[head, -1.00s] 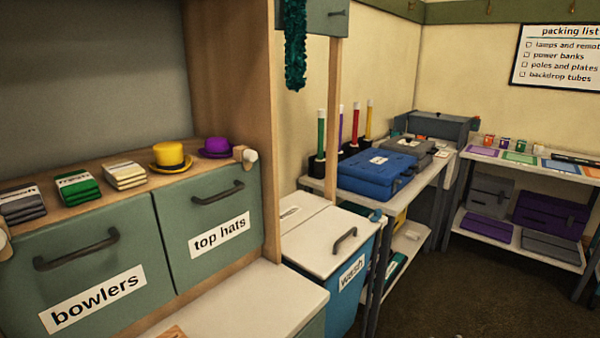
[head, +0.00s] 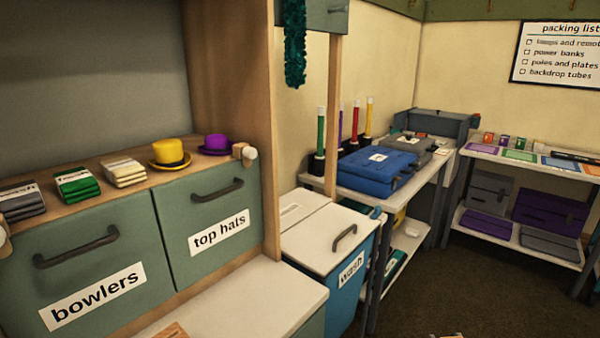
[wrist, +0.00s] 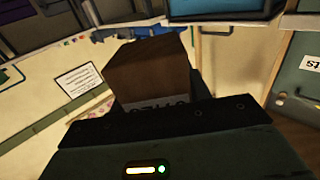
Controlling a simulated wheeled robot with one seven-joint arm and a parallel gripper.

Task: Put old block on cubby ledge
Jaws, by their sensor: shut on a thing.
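A brown block (wrist: 150,68) with a white label bearing dark letters on its lower edge shows in the wrist view. My gripper (wrist: 155,98) is shut on it, its dark fingers partly hiding the block's lower part. In the head view, a wooden ledge (head: 120,201) runs above the two green drawers, inside an open grey-backed recess. I cannot tell for sure that it is the cubby ledge. A small pale shape at the bottom edge of the head view is too cut off to identify.
A pale counter (head: 245,300) lies below the drawers. A wash bin (head: 325,240), a table with a blue case (head: 375,172) and shelves stand farther right.

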